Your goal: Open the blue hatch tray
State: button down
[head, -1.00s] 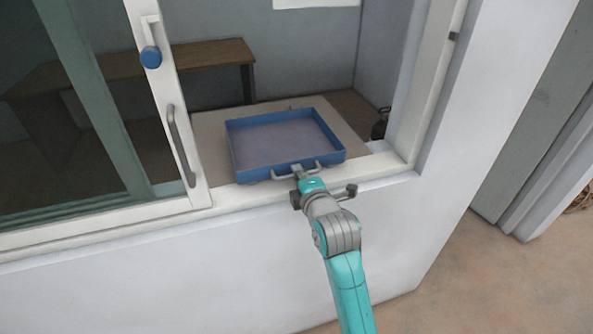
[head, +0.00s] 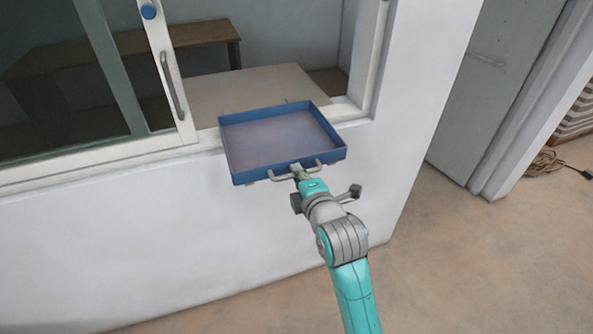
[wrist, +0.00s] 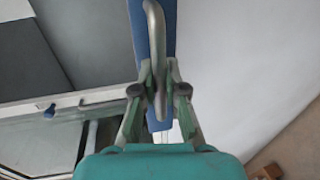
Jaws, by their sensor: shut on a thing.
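The blue hatch tray (head: 234,163) is a shallow, empty open-topped box. In the head view it sits across the window sill, with its front part jutting out past the wall on my side. A grey bar handle (head: 283,177) runs along its front wall. My gripper (head: 297,172) is shut on this handle near its middle. In the wrist view the handle (wrist: 152,30) passes between the fingers of my gripper (wrist: 158,85), with the blue tray front (wrist: 138,22) right behind it.
The sliding window frame (head: 160,45) with a grey pull handle (head: 172,85) stands left of the tray. A beige board (head: 250,88) lies behind the tray inside the opening. A cable (head: 550,165) lies on the floor at the right. The floor before the wall is clear.

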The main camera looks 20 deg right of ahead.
jog(key=shift+s, duration=0.35)
jog(key=c, duration=1.2)
grip_release()
jog(key=s, duration=0.3)
jog(key=s+r, duration=0.1)
jog(key=s, duration=0.3)
jog(key=shift+s+r, duration=0.15)
jog(key=shift+r, duration=0.05)
